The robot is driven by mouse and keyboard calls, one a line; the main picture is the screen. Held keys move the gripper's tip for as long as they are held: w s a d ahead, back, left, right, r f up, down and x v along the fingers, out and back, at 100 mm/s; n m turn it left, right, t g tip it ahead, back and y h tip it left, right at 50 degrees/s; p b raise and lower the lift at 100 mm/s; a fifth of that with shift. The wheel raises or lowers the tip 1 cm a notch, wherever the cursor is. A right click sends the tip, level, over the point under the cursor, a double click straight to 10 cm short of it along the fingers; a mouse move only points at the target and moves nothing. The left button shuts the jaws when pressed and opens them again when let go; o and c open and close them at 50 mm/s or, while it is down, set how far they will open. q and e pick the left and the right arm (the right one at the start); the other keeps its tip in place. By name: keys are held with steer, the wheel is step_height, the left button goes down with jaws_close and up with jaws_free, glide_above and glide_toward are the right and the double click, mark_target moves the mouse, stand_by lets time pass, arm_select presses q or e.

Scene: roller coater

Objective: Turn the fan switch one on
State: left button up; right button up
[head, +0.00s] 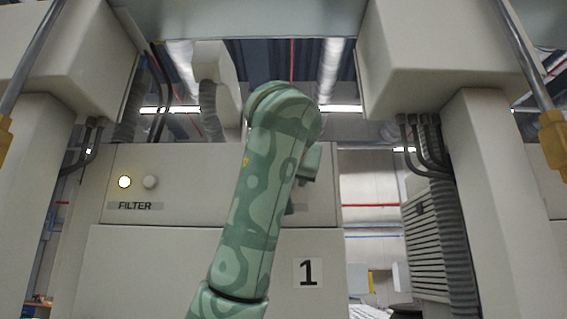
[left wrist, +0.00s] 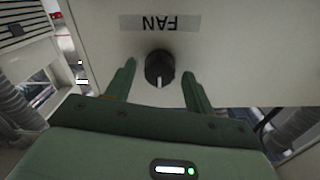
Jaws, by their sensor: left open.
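The fan switch is a round black knob (left wrist: 160,66) on the pale panel, below a FAN label (left wrist: 161,23) that appears upside down in the left wrist view. A white mark on the knob points down in that picture. My left gripper (left wrist: 158,72) is open, with one finger on each side of the knob and a visible gap to each. Whether the fingertips reach past the knob's face I cannot tell. In the head view my left arm hides the fan switch and most of the gripper. My right gripper is in neither view.
A number 1 sign (head: 308,273) is below. Large pale housings (head: 430,50) and posts stand on both sides.

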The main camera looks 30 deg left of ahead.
arm_select(q)
steer(key=shift+w+a+f, duration=0.1)
steer(key=shift+w, duration=0.3)
steer(key=c, duration=1)
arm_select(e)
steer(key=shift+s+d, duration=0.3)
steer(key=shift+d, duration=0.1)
arm_select(q)
steer(key=shift+s, duration=0.1)
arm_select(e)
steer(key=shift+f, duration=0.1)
arm_select(q)
steer(key=m+b, duration=0.2)
steer(key=m, duration=0.4)
steer(key=m+b, duration=0.2)
steer(key=m, duration=0.4)
steer(key=m+b, duration=0.2)
steer(key=m, duration=0.3)
steer(key=shift+w+f+m, duration=0.2)
steer(key=shift+f+m, duration=0.05)
steer(key=shift+m, duration=0.15)
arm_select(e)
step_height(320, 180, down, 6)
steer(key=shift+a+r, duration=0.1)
arm_select(q)
steer(key=shift+f+m, duration=0.1)
steer(key=shift+m, duration=0.2)
steer(key=o, duration=1)
steer(key=shift+s+d, duration=0.1)
steer(key=shift+d, duration=0.1)
